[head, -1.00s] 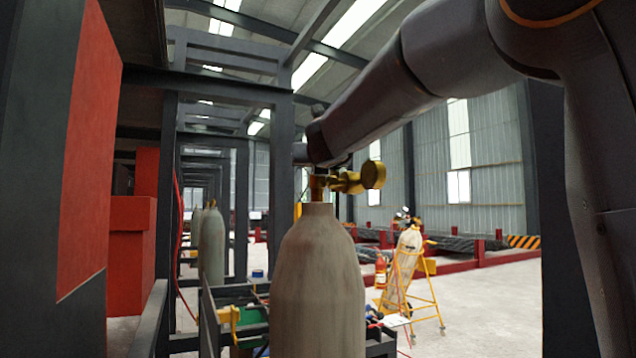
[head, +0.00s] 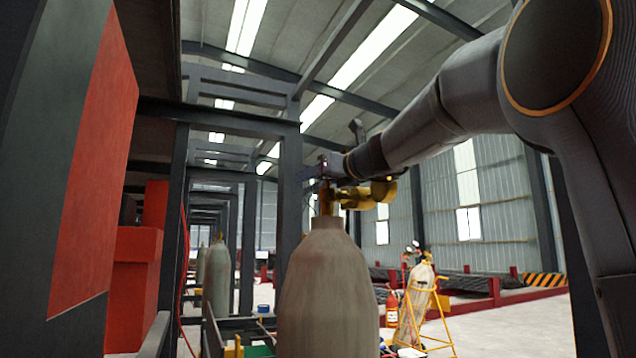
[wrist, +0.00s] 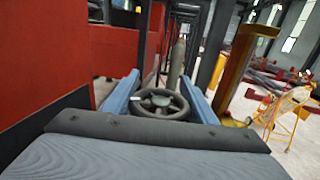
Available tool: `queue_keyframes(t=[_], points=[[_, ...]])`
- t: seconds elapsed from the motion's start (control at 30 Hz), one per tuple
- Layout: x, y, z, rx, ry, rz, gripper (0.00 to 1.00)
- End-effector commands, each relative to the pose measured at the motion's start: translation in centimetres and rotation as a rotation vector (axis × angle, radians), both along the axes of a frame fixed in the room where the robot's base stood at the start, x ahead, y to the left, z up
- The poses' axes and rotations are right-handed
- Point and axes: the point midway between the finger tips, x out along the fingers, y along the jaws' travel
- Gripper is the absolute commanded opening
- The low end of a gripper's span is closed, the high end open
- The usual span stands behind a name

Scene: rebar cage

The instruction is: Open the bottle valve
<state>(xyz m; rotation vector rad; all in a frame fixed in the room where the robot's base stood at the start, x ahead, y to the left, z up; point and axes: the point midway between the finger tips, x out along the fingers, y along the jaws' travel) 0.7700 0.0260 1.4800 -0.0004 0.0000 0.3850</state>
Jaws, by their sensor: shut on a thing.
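A large grey gas bottle (head: 327,290) stands upright in the middle foreground of the head view. A brass valve (head: 326,200) with a round brass part (head: 380,192) on its right sits on its neck. My gripper (head: 324,168) is at the valve top, partly hidden by my arm. In the wrist view a dark round handwheel (wrist: 162,105) lies between the two bluish fingers of my gripper (wrist: 162,90), which is shut on it. A brass-yellow part (wrist: 238,72) of the valve stands close to the right finger.
A dark steel post (head: 288,190) stands just behind the bottle. Red boxes (head: 135,270) and a red panel (head: 92,160) line the left. Other grey bottles (head: 217,280) stand farther back. A yellow trolley (head: 415,308) stands on open floor to the right.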

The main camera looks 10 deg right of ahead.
Motion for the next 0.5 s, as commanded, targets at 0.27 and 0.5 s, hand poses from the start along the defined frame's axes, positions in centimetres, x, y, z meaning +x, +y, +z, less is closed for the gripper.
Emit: queue_keyframes(t=[0.27, 0.5], points=[[-0.05, 0.02, 0.18, 0.001, -0.003, 0.003, 0.30], [-0.04, 0.02, 0.12, 0.001, -0.002, 0.002, 0.71]])
